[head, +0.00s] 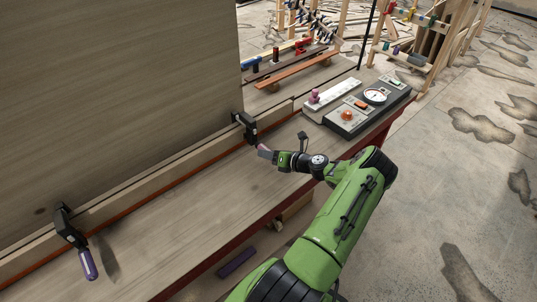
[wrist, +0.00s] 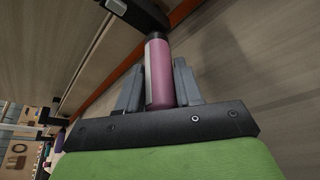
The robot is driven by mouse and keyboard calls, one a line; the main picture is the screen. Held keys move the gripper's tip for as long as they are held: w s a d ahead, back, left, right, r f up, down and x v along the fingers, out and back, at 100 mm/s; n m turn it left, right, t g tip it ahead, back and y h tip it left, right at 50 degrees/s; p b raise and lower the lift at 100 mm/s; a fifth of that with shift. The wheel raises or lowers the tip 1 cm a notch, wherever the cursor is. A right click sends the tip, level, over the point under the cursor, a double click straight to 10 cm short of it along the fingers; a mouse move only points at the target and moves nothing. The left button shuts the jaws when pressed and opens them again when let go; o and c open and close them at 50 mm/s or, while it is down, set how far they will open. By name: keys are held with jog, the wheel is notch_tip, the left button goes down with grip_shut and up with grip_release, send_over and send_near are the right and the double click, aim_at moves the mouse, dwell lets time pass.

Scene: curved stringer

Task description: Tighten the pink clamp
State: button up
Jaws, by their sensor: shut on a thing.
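The pink clamp shows in the wrist view as a pink handle (wrist: 158,72) with a dark bar above it. In the head view its black body (head: 246,127) sits on the wooden rail at the foot of the large panel, and a bit of its pink handle (head: 264,149) shows beside my fingers. My gripper (wrist: 158,88) is shut on the pink handle, with one grey finger on each side of it. In the head view my gripper (head: 268,155) reaches the clamp from the right. The clamp's contact with the rail is partly hidden in the wrist view.
A second clamp with a purple handle (head: 88,264) is on the rail at lower left. A control box (head: 352,122) with an orange button and a dial stands to the right on the bench (head: 190,218). The large wooden panel (head: 110,90) rises behind the rail.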

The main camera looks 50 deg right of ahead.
jog(key=o, duration=1)
jog(key=shift+c, duration=0.2)
jog(key=shift+s, duration=0.1)
jog(key=v, duration=1.5)
jog(key=shift+s+r+p, duration=0.1)
jog(key=shift+s+p, duration=0.2)
